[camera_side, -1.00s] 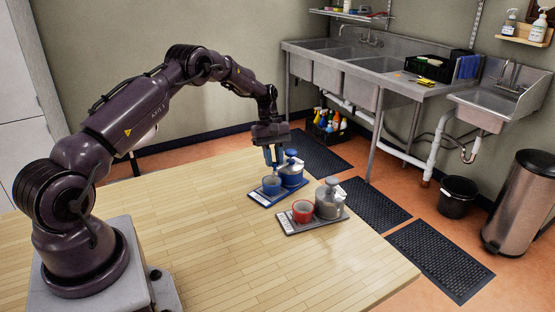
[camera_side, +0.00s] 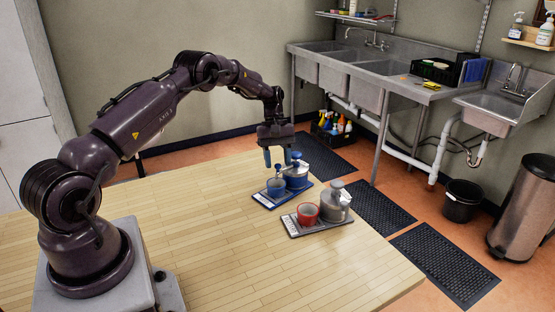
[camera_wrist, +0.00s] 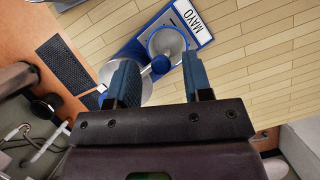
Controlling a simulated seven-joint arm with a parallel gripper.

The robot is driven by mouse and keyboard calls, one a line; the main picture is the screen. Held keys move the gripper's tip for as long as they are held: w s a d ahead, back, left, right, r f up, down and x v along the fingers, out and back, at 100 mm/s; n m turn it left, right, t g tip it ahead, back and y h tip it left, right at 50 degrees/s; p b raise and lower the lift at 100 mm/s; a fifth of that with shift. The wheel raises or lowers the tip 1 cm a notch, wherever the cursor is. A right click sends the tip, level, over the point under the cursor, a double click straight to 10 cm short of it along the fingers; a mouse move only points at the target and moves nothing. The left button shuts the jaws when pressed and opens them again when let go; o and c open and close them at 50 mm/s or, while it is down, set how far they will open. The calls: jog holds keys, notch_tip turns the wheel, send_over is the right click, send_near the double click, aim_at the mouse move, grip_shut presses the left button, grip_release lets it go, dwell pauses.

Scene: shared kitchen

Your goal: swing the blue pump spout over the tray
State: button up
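The blue pump (camera_side: 297,178) is a steel-lidded pot with a blue body. It stands on the right end of a blue tray (camera_side: 264,201); the tray also shows in the wrist view with a MAYO label (camera_wrist: 194,17). A blue cup (camera_side: 276,188) stands on the tray's left part. The pump's spout reaches out toward the cup, and its blue ball end (camera_wrist: 160,65) overlaps the cup's rim in the wrist view. My gripper (camera_side: 277,159) is above, pointing down, with its two blue fingers apart. The ball shows between the fingers, with gaps on both sides.
A grey tray (camera_side: 318,229) with a red cup (camera_side: 307,212) and a grey pump (camera_side: 333,204) stands to the right, near the table's far edge. The wooden tabletop (camera_side: 215,230) is bare at the left and front. Sinks and a bin lie beyond the table.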

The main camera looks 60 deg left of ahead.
jog(key=v, duration=1.3)
dwell(0.4)
